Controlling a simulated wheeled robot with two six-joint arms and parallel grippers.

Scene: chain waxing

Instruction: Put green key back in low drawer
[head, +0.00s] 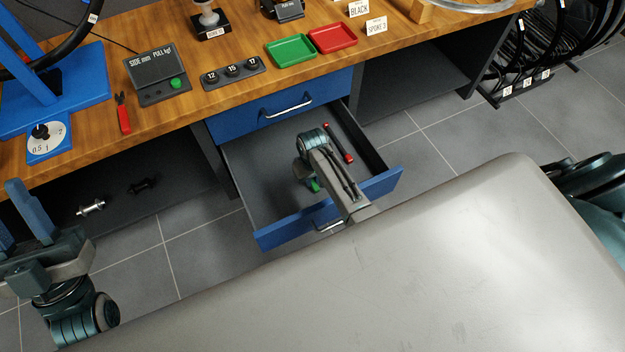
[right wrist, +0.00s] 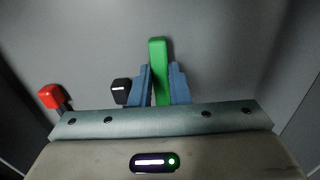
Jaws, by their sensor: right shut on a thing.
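The low drawer (head: 262,185) is pulled open under the workbench, its blue front (head: 375,190) towards me. My right arm reaches down into it. In the right wrist view, my right gripper (right wrist: 161,72) is shut on the green key (right wrist: 158,48), with a blue finger on each side and the green end sticking out past the tips. In the head view only a bit of the green key (head: 314,185) shows below my wrist, inside the drawer's outline. I cannot tell whether it touches the drawer floor. My left gripper (head: 20,215) is open and empty at the left.
A red tool (head: 338,143) lies in the drawer, right of my arm. In the wrist view, a red end (right wrist: 50,96) and a black end with a white mark (right wrist: 121,88) show left of the fingers. The closed upper drawer (head: 280,105) sits just above; the drawer's left part is bare.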

